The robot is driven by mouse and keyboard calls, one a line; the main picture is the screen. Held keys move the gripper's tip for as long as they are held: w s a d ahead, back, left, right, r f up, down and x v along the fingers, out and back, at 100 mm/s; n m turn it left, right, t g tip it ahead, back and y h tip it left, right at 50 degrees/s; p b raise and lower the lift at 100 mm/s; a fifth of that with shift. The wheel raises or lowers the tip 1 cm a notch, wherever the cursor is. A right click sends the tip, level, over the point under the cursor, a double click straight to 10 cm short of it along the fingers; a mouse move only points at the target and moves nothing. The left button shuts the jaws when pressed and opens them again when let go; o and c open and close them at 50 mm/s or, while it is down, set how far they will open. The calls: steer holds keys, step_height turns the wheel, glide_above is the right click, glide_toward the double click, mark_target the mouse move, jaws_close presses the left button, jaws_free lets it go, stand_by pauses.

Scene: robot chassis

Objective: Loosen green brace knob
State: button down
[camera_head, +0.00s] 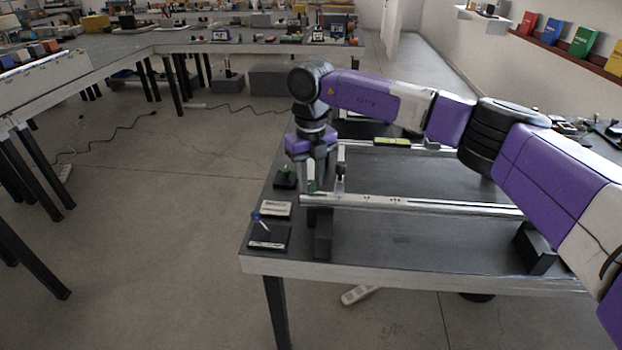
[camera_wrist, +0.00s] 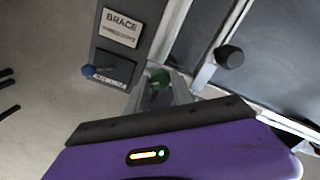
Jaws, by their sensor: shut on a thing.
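The green brace knob (camera_head: 311,186) sits at the left end of the silver rail frame (camera_head: 420,205) on the dark bench. My gripper (camera_head: 315,180) reaches straight down over this corner, its fingers shut around the knob. In the wrist view the green knob (camera_wrist: 160,78) shows between the grey fingers (camera_wrist: 163,92), partly hidden by them. A black knob (camera_head: 341,170) stands on the frame just right of the fingers, and it also shows in the wrist view (camera_wrist: 229,57). The knob's turn angle cannot be told.
A plate reading BRACE (camera_wrist: 120,27) and a blue-balled lever (camera_head: 256,216) on a black base lie near the bench's left edge. A small green-topped black block (camera_head: 285,178) stands left of my gripper. A black block (camera_head: 535,250) is at the right. Open floor lies left.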

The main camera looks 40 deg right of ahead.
mark_target(311, 183)
steer(key=n, duration=0.6)
steer(key=shift+r+n, duration=0.1)
steer(key=shift+n, duration=0.3)
stand_by(0.4)
steer(key=c, duration=1.1)
jaws_free()
steer(key=shift+r, duration=3.85)
